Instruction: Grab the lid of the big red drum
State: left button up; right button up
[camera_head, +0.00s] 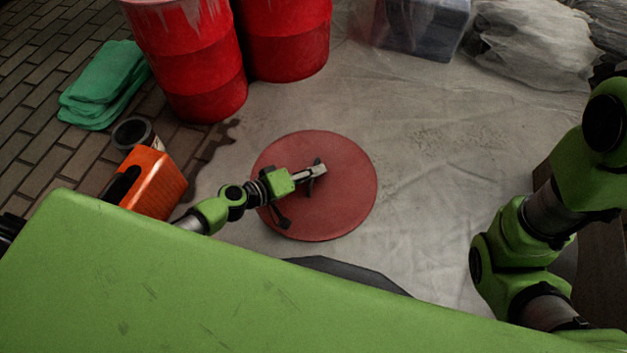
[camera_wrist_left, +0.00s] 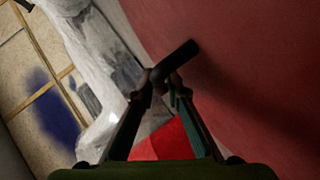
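The lid is a flat round red disc (camera_head: 345,205) in the middle of the head view; its red face (camera_wrist_left: 260,60) fills the right of the left wrist view. My left gripper (camera_head: 318,170) is over the lid's face. In the wrist view its two fingers (camera_wrist_left: 168,88) come together on a short dark bar handle (camera_wrist_left: 180,58) that stands out from the lid. I cannot tell whether the lid rests on the floor or is raised. Two big red drums (camera_head: 195,60) (camera_head: 285,40) stand behind. My right arm shows at the right; its gripper is out of view.
An orange box (camera_head: 158,180), a small round can (camera_head: 135,132) and folded green cloths (camera_head: 105,85) lie at the left. A dark bin (camera_head: 425,30) and plastic-wrapped bundles (camera_head: 530,45) are at the back right. The sheeted floor (camera_head: 440,150) right of the lid is clear.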

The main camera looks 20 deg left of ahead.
pick_arm(q)
grip_shut()
jog(key=shift+r, duration=0.15)
jog(key=shift+r, duration=0.1)
